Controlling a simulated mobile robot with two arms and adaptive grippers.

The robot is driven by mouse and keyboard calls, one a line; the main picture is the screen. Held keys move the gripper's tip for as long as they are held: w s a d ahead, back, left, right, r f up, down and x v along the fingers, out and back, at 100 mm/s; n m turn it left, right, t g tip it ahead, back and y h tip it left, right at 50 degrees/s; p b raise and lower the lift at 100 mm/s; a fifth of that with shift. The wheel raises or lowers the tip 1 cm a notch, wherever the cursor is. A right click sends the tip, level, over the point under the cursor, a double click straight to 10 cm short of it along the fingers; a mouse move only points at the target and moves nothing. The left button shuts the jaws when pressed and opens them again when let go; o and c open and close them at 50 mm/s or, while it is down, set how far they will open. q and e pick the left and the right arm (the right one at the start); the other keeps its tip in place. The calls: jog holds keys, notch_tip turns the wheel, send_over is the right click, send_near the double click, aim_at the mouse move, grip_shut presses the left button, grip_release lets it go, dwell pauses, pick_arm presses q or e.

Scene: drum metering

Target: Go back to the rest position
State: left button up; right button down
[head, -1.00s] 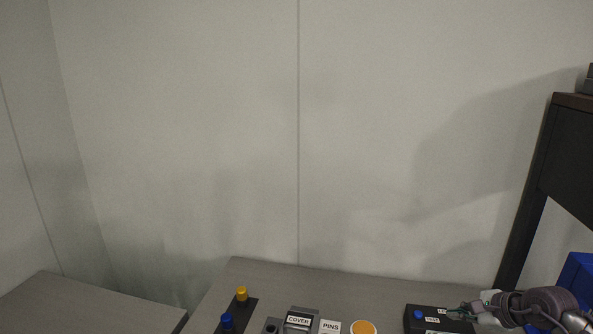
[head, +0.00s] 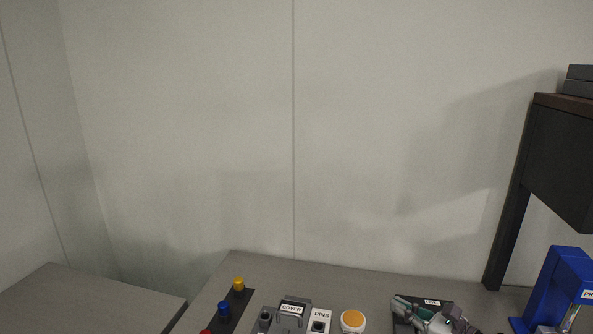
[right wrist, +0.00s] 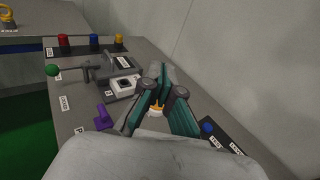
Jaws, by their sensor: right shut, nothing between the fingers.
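My right gripper (head: 401,305) shows at the lower edge of the head view, low in front of a black box with a white label (head: 440,303), partly covering it. In the right wrist view its two teal-padded fingers (right wrist: 161,72) converge at the tips with nothing held between them. Behind the fingers there is a white round thing with an orange top (right wrist: 156,107), partly hidden. It also shows in the head view (head: 352,319), left of the gripper and apart from it. My left gripper is in neither current view.
The grey bench (head: 340,278) carries a COVER block (head: 292,308), a PINS block (head: 320,318) and a strip with yellow (head: 239,284) and blue knobs. A blue press-like stand (head: 560,280) and a dark shelf (head: 555,150) stand at right. A purple part (right wrist: 104,117) lies nearby.

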jog(key=s+d+f+m+h, duration=0.2)
jog(key=s+f+m+h, duration=0.4)
jog(key=m, duration=1.1)
jog(key=s+d+f+m+h, duration=0.25)
jog(key=s+m+h, duration=0.5)
jog(key=m, duration=0.95)
jog(key=s+a+f+m+g+y, duration=0.25)
jog(key=s+f+m+g, duration=0.2)
jog(key=s, duration=0.55)
jog(key=s+a+f+m+g+y, duration=0.1)
jog(key=s+a+f+m+g, duration=0.3)
jog(key=s, duration=0.5)
notch_tip(320, 180, down, 27)
jog(key=s+n+g, duration=0.1)
jog(key=s+g, duration=0.1)
jog(key=s+d+f+g, duration=0.1)
jog(key=s+d+f, duration=0.2)
jog(key=s+f, duration=1.3)
jog(key=shift+s, duration=0.25)
jog(key=shift+g, duration=0.25)
